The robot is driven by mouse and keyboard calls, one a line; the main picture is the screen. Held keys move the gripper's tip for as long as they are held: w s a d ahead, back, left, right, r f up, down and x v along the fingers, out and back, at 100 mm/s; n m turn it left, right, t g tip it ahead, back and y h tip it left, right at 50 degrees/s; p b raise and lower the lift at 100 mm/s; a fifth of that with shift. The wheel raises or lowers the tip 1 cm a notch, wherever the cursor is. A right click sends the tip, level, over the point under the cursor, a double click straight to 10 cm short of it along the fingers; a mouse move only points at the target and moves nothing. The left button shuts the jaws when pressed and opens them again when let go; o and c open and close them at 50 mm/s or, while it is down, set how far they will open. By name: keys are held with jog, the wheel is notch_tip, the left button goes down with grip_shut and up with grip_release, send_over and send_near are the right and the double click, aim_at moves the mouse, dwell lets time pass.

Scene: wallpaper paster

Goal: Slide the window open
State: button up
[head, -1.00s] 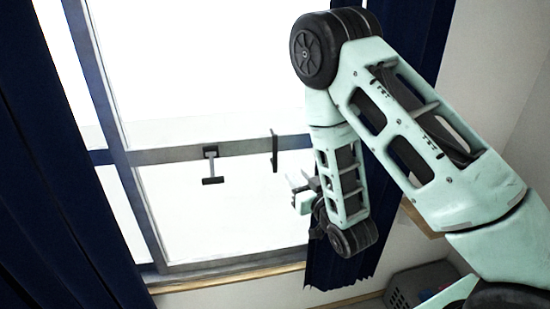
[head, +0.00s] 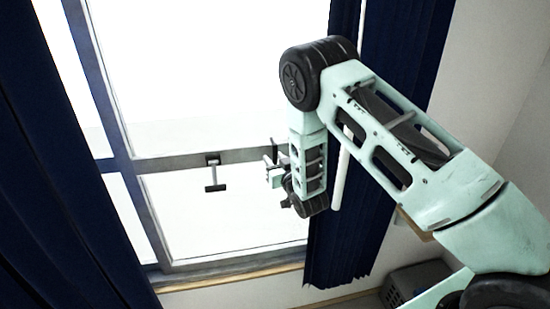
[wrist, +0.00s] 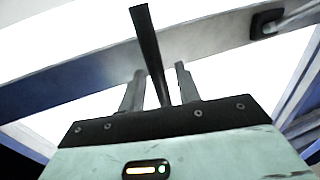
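The window (head: 240,210) has grey frame bars and bright panes. A dark upright handle (head: 274,149) sits on its middle rail (head: 180,162). A second, T-shaped handle (head: 214,174) is on the rail to the left. My gripper (head: 272,168) is at the dark upright handle. In the wrist view, my gripper's (wrist: 160,88) two fingers are apart, with the dark handle (wrist: 148,45) running between them. Light shows on both sides of the handle, so the fingers do not look closed on it. The T-shaped handle is partly seen at top right (wrist: 265,22).
Dark blue curtains hang at left (head: 40,180) and right (head: 345,240), the right one behind my arm. A wooden sill (head: 235,278) runs below the window. A grey crate (head: 415,278) stands at lower right. The space in front of the left panes is clear.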

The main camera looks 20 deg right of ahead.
jog(key=shift+c, duration=0.3)
grip_shut()
jog(key=b, duration=1.1)
send_near(196, 170)
jog(key=w+r, duration=0.3)
jog(key=r, duration=0.1)
jog(key=shift+w+a+b, duration=0.25)
jog(key=shift+w+b, duration=0.1)
jog(key=shift+w, duration=0.05)
jog(key=shift+o, duration=0.3)
grip_release()
jog(key=shift+s, duration=0.1)
jog(key=s+b, duration=0.5)
jog(key=s, duration=1.2)
jog(key=shift+d, duration=0.45)
